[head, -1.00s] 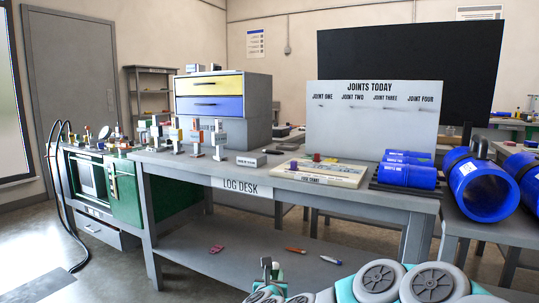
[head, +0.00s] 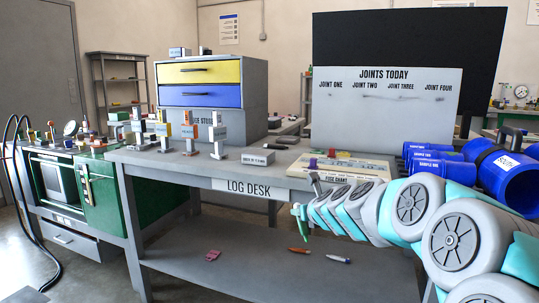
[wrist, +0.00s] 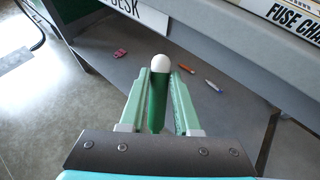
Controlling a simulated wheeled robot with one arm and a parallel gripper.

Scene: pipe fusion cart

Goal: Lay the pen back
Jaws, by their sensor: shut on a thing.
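My gripper (wrist: 158,85) is shut on a green pen (wrist: 158,100) with a rounded white end, held between the two green fingers. In the head view my gripper (head: 300,217) is in front of the log desk (head: 211,179), just below its top edge, and the held pen is hard to make out there. An orange pen (head: 299,250) and a white-and-blue pen (head: 338,259) lie on the desk's lower shelf (head: 240,270). They also show in the wrist view, the orange one (wrist: 186,68) and the white-and-blue one (wrist: 213,86), beyond my gripper.
A fuse chart (head: 362,168) lies on the desk top, partly behind my arm. A grey labelled block (head: 258,158), several small upright stands and a drawer unit (head: 212,115) are to its left. Blue pipes (head: 505,170) are at the right. A pink item (head: 212,256) is on the shelf.

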